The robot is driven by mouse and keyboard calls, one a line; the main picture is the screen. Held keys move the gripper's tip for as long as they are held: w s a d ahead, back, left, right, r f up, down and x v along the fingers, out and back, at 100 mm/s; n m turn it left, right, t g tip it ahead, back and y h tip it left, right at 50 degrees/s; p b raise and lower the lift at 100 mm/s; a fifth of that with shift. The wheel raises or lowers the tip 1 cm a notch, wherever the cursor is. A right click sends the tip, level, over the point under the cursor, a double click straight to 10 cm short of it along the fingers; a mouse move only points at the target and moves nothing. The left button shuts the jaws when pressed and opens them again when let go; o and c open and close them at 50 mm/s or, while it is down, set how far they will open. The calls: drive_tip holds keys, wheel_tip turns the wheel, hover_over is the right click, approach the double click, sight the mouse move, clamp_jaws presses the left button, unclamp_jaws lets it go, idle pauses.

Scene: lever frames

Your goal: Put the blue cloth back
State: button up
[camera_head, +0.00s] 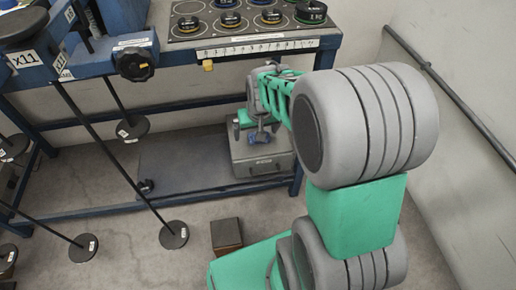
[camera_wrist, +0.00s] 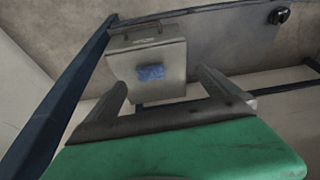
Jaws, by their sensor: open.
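The blue cloth (camera_head: 259,138) lies on top of a grey metal box (camera_head: 262,168), which stands on the low shelf of the blue frame at its right end. In the wrist view the small blue cloth (camera_wrist: 151,73) shows on the face of the grey box (camera_wrist: 122,62), between and beyond my fingertips. My gripper (camera_wrist: 161,87) is open and empty, with a finger on each side of the view. In the head view my gripper (camera_head: 255,122) is above the box, close to the cloth; whether it touches the cloth cannot be told.
The blue frame's top (camera_head: 255,45) with a dial panel (camera_head: 250,18) is above my gripper. Levers with round weights (camera_head: 173,235) hang at the left. A brown block (camera_head: 226,236) sits on the floor. The shelf (camera_head: 190,165) left of the box is mostly bare. A wall rail (camera_head: 435,78) runs at right.

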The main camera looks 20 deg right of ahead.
drive_tip(key=s+a+r, duration=0.2)
drive_tip(key=s+a, duration=0.1)
drive_tip(key=s, duration=0.5)
drive_tip(key=s+a+r+n+g, duration=0.1)
drive_tip(key=s+a+r, duration=0.2)
drive_tip(key=s, duration=0.5)
drive_tip(key=shift+s+a+r+n+g, duration=0.2)
drive_tip(key=shift+a+n+g, duration=0.1)
drive_tip(key=shift+a, duration=0.05)
